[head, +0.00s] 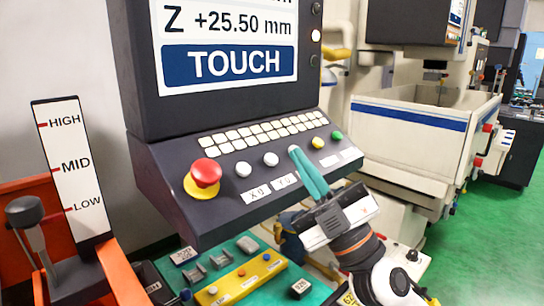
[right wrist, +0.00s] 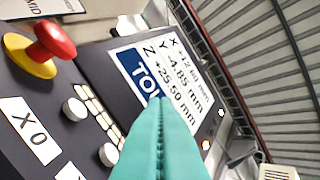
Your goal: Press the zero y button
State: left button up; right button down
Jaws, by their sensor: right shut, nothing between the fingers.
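The zero y button (head: 271,159) is a white round button on the dark console, above a label reading Y0 (head: 284,181). In the right wrist view, the second white button (right wrist: 108,154) looks like the same one, left of my fingers. My right gripper (head: 294,151) has its teal fingers shut and empty. In the head view its tips overlap the third white button, right of the zero y button. I cannot tell whether they touch the panel. A white button above the X0 label (right wrist: 30,130) is further left. My left gripper is not in view.
A red emergency button (head: 206,173) with a yellow base is at the console's left. Yellow (head: 318,143) and green (head: 337,135) buttons are at the right. The screen (head: 225,40) reads Z +25.50 mm and TOUCH. A teal tray (head: 240,270) with small parts is below.

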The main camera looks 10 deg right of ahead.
jog(key=s+a+r+n+g+y, duration=0.15)
jog(key=a+n+g, duration=0.25)
jog(key=n+g, duration=0.45)
jog(key=s+a+r+n+g, duration=0.2)
jog(key=a+r+n+g, duration=0.15)
jog(key=n+g, duration=0.5)
jog(key=w+d+r+m+t+h, duration=0.2)
jog(key=w+d+t+h, duration=0.3)
jog(key=d+t+h, duration=0.4)
jog(key=shift+w+r+m+h, duration=0.15)
jog(key=shift+r+m+h, duration=0.25)
jog(key=shift+r, duration=0.35)
jog(key=shift+a+f, duration=0.1)
jog(key=shift+f, duration=0.05)
